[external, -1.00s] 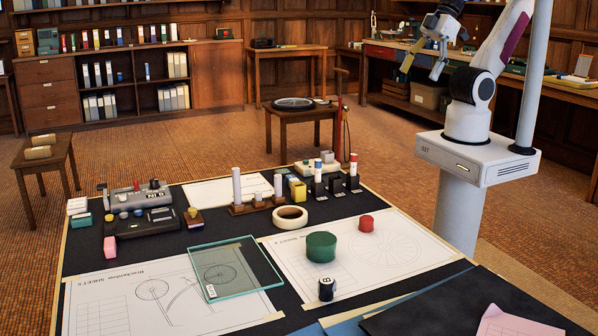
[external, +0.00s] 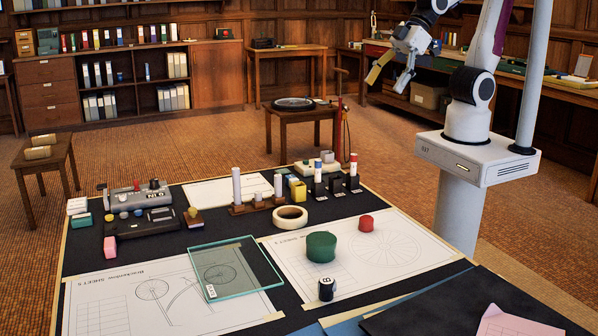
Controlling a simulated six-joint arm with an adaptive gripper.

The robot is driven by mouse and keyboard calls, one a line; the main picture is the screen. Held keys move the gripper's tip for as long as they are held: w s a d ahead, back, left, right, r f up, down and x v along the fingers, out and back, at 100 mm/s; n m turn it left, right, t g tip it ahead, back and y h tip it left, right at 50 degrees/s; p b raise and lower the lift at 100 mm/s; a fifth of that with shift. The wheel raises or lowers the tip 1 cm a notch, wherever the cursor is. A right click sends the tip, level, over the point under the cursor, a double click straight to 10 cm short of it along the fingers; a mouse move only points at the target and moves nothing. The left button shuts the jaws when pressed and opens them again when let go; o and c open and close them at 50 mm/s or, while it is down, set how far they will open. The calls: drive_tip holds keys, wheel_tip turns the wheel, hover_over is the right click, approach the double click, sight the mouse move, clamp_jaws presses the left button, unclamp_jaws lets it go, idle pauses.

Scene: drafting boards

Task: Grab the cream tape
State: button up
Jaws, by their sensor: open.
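The cream tape (external: 290,222) is a ring-shaped roll lying flat on the dark drafting board, near its middle. It sits in front of the wooden holder with white cylinders and the small yellow block. My gripper (external: 390,80) is open and empty. It hangs in the air at the upper right, well above the board and far from the tape. Nothing hides the tape in this view.
A green cylinder (external: 321,247), a red cylinder (external: 366,223) and a black marked piece (external: 326,289) stand on the right sheet. A glass plate (external: 235,285) lies at left front. Upright markers (external: 353,180) stand behind the tape. A wooden holder (external: 250,209) stands at its back left.

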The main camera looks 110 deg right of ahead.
drive_tip(key=w+a+f+t, duration=0.2)
drive_tip(key=w+f+t, duration=0.2)
drive_tip(key=w+f, duration=1.55)
approach(294, 213)
drive_tip(key=shift+w+d+t, duration=0.3)
drive_tip(key=shift+w+t, duration=0.1)
drive_tip(key=shift+w, duration=0.2)
drive_tip(key=shift+s+f, duration=0.1)
drive_tip(key=shift+f, duration=0.8)
drive_tip(key=shift+x, duration=1.35)
drive_tip(key=shift+x, duration=2.55)
drive_tip(key=shift+a+r, duration=0.15)
